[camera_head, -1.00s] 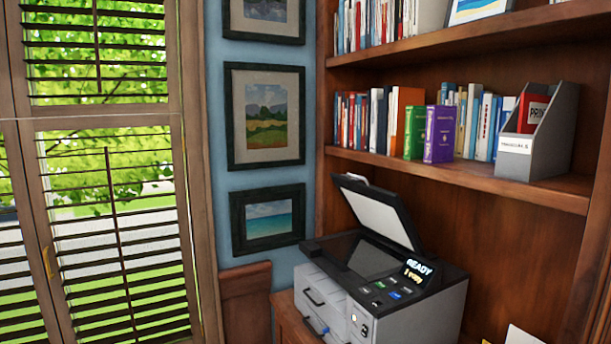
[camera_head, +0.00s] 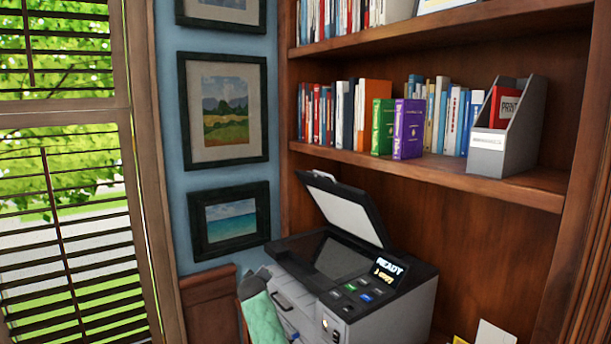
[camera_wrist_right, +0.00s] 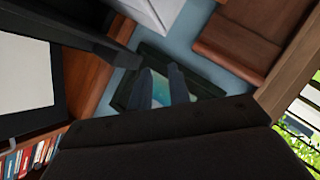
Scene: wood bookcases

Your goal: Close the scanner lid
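The scanner (camera_head: 350,305) is a grey and black machine below the bookshelf. Its lid (camera_head: 345,210) is raised and leans back, white underside showing; the dark glass is exposed. In the right wrist view the lid's white underside (camera_wrist_right: 28,85) is at the left edge. My right gripper (camera_wrist_right: 160,82) shows two blue-grey fingers with a gap between them, open and empty, with the seascape picture behind. My left gripper is not in view.
A shelf of books (camera_head: 405,128) and a grey file holder (camera_head: 508,130) hang above the scanner. A framed seascape (camera_head: 230,220) is on the blue wall to its left. A shuttered window (camera_head: 60,220) is further left. White paper (camera_head: 494,333) is at the lower right.

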